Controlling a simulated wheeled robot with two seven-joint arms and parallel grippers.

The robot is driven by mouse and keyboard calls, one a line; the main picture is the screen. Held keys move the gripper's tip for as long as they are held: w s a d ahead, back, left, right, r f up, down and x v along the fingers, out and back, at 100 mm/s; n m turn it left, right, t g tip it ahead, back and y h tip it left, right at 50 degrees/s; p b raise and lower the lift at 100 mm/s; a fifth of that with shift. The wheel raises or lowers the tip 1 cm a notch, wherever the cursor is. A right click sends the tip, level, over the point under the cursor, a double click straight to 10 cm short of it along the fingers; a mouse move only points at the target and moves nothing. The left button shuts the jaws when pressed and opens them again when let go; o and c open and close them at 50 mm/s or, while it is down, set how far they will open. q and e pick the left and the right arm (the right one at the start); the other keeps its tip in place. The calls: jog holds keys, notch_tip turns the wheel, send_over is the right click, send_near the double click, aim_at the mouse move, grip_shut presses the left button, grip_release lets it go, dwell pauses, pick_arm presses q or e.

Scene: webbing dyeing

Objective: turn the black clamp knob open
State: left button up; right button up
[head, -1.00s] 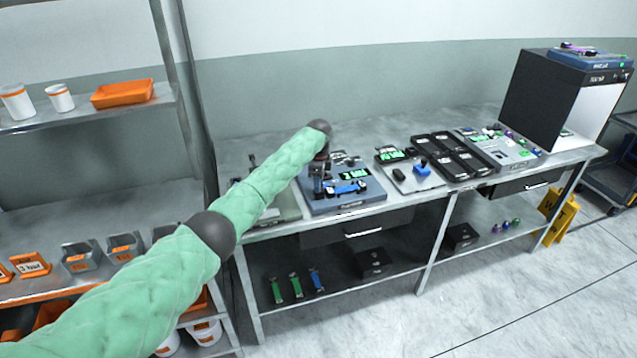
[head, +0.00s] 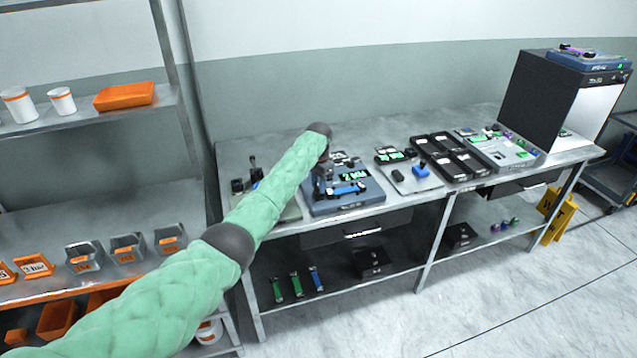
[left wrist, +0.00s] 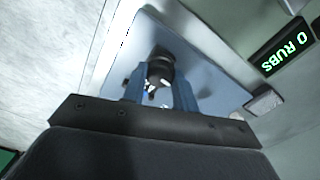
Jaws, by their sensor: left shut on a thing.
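The black clamp knob (left wrist: 160,66) shows in the left wrist view, standing over the pale blue plate of a test device. My left gripper (left wrist: 159,88) has its two blue fingers on either side of the knob and is shut on it. In the head view the left gripper (head: 321,178) is small and dark at the left part of the blue device (head: 347,204); the knob cannot be made out there. A blue piece (head: 346,189) lies across the device. My right gripper is not in view.
A display reading "0 RUBS" (left wrist: 288,47) sits beside the plate. On the metal bench, a grey board (head: 415,181), black trays (head: 452,158) and a dark box cabinet (head: 545,98) stand to the right. Shelves with bins (head: 85,258) stand at the left.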

pick_arm(q)
jog(key=shift+r+n, duration=0.2)
jog(key=shift+n, duration=0.4)
jog(key=shift+w, duration=0.1)
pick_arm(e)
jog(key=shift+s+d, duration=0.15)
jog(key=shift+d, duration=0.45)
